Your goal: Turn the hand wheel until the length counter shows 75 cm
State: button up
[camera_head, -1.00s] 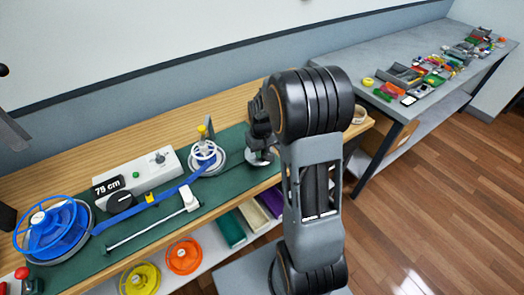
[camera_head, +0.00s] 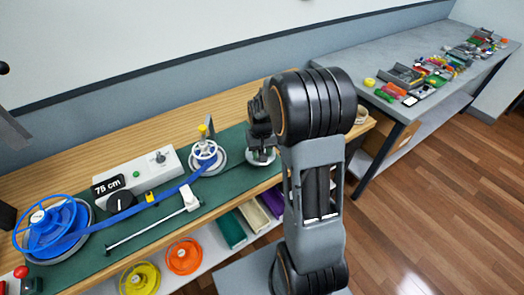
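The length counter (camera_head: 107,186) is a small black display with white digits on the workbench. It seems to read 75 cm, but its last digit is too small to be sure. A blue strap (camera_head: 172,191) runs from the large blue reel (camera_head: 50,226) on the left to a white spoked wheel (camera_head: 206,153) with a yellow knob. My gripper (camera_head: 261,146) points down at a round grey-white piece (camera_head: 262,158), probably the hand wheel, right of the white wheel. My arm partly hides the gripper, and I cannot tell whether its fingers are shut.
A white control box (camera_head: 150,166) with a green button stands behind the strap. A white slider on a rod (camera_head: 158,224) lies in front. Yellow (camera_head: 140,277) and orange (camera_head: 184,256) reels sit on the shelf below. A grey table (camera_head: 400,62) with small parts stands at right.

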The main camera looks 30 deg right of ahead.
notch_tip(320, 180, up, 14)
dwell(0.6)
jog(key=shift+f, duration=0.1)
dwell(0.4)
jog(key=s+a+n+t, duration=0.1)
jog(key=s+a+t, duration=0.1)
jog(key=s+a, duration=0.2)
jog(key=s+a+n+t, duration=0.1)
jog(key=s+a, duration=0.3)
jog(key=s, duration=0.6)
jog(key=shift+s+a+f+n+t, duration=0.25)
jog(key=shift+s+a+n+t, duration=0.05)
jog(key=shift+s+t, duration=0.1)
